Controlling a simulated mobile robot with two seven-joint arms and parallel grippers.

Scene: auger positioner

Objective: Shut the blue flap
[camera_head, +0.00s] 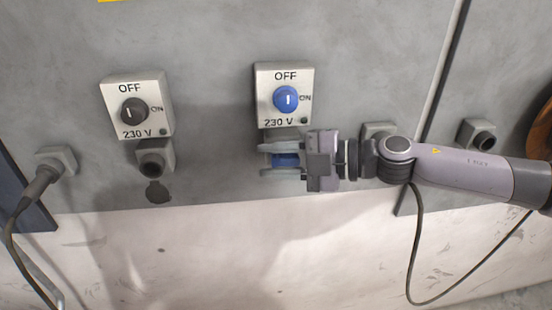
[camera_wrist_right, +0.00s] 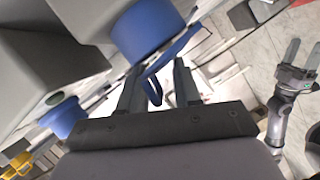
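The blue socket (camera_wrist_right: 145,28) sits on the wall under the right-hand switch box, mostly hidden by my right gripper (camera_head: 264,160) in the head view. Its blue flap (camera_wrist_right: 174,50) shows edge-on in the right wrist view, standing open from the socket, with a small blue loop (camera_wrist_right: 153,90) at its end. My right gripper's fingers (camera_wrist_right: 160,68) are apart, with part of the flap between them; I cannot tell whether they touch it. In the head view a blue part (camera_head: 285,160) shows between the fingers. My left gripper (camera_wrist_right: 304,50) appears open and empty in the right wrist view.
A switch box with a blue knob (camera_head: 286,98) is just above my right gripper. To the left are a dark-knob switch box (camera_head: 134,111) and a grey socket (camera_head: 155,158). A cabled plug (camera_head: 42,182) is far left. Another socket (camera_head: 480,135) is at right.

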